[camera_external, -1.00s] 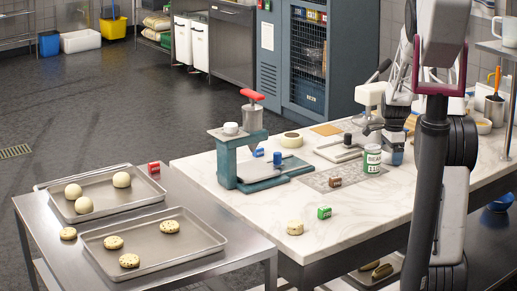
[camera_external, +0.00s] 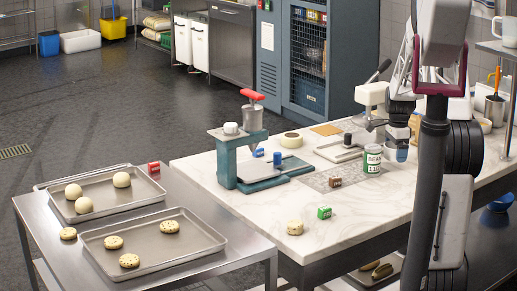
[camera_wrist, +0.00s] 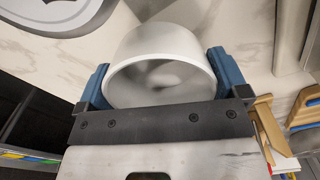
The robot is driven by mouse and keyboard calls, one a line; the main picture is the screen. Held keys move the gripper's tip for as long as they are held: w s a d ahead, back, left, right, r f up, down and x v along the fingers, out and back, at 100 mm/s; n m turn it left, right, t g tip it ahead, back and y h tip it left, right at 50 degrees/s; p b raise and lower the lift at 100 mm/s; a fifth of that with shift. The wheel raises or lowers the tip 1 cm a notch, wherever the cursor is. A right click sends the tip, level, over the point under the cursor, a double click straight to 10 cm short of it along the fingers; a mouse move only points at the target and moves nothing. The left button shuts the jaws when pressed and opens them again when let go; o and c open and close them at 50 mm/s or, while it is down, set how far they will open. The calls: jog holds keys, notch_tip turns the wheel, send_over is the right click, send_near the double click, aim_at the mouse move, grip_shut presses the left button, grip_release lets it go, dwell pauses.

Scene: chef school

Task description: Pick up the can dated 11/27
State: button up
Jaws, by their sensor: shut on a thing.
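A green and white can (camera_external: 373,159) stands on the marble table in the external view; its small print is too small to read as a date. My gripper (camera_external: 398,154) is just right of it, low over the table. In the wrist view, my gripper (camera_wrist: 160,82) is shut on a white cylinder (camera_wrist: 150,48), one blue finger on each side. The cylinder's rimmed round end faces the camera, and no date shows on it. A round grey metal rim (camera_wrist: 55,22) at the top left of the wrist view may be the green and white can's top.
A teal press (camera_external: 238,160), a tape roll (camera_external: 291,140) and small coloured blocks, including a green one (camera_external: 324,212), are on the marble table (camera_external: 350,230). Trays with dough (camera_external: 150,245) are on the steel table at left. The table's front middle is mostly clear.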

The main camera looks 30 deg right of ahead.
jog(key=s+a, duration=0.1)
jog(key=s, duration=0.1)
jog(key=s+a, duration=0.4)
jog(key=s, duration=0.1)
jog(key=shift+a+r, duration=0.1)
jog(key=shift+r, duration=0.3)
dwell(0.5)
jog(key=shift+s+a+r, duration=0.2)
jog(key=shift+a, duration=0.3)
jog(key=s+a+n, duration=0.1)
jog(key=s+a, duration=1)
jog(key=a, duration=0.3)
jog(key=s+a, duration=1.1)
jog(key=a, duration=0.3)
jog(key=shift+a+n, duration=0.2)
jog(key=shift+n, duration=0.2)
jog(key=shift+w, duration=0.1)
jog(key=shift+w+d+f, duration=0.25)
jog(key=shift+w+d, duration=0.55)
jog(key=shift+w, duration=1.7)
jog(key=shift+w+d+f, duration=0.3)
jog(key=shift+w+d, duration=0.55)
jog(key=shift+w, duration=1.7)
jog(key=shift+w+d+f, duration=0.25)
jog(key=shift+w+d, duration=0.55)
jog(key=shift+w, duration=1.7)
